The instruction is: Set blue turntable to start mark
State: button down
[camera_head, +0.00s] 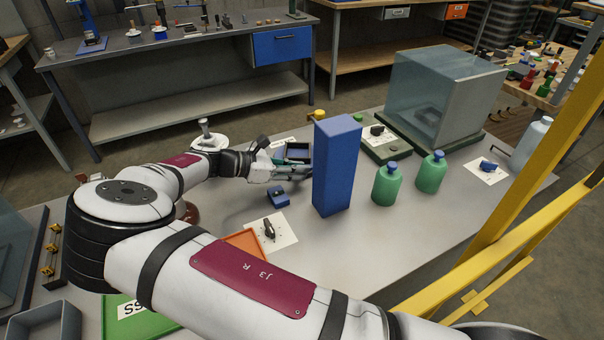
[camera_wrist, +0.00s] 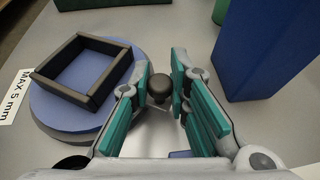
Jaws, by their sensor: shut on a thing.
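The blue turntable (camera_wrist: 72,122) is a round disc at the left of the wrist view, with a dark square frame (camera_wrist: 62,92) on top. In the head view the dark frame (camera_head: 296,152) shows just behind my gripper, and most of the disc is hidden. My gripper (camera_wrist: 161,82) has its teal fingers around a dark round knob (camera_wrist: 158,88) to the right of the disc. How the knob joins the turntable is hidden. My gripper (camera_head: 303,172) also shows in the head view, low over the table. I cannot make out a start mark.
A tall blue block (camera_head: 336,165) stands close to the right of my gripper. Two green bottles (camera_head: 387,186) (camera_head: 431,172) and a clear box (camera_head: 445,95) are farther right. A small blue block (camera_head: 278,195) and a white card (camera_head: 285,233) lie in front. A "MAX 5 mm" label (camera_wrist: 12,95) lies beside the turntable.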

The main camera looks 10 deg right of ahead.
jog(key=shift+a+f+b, duration=0.25)
jog(key=shift+b, duration=0.1)
jog(key=c, duration=1.5)
grip_release()
jog(key=shift+g, duration=0.3)
jog(key=shift+r, duration=0.15)
jog(key=v, duration=1.1)
jog(key=shift+a, duration=0.4)
jog(key=shift+a+r, duration=0.1)
jog(key=shift+c, duration=0.5)
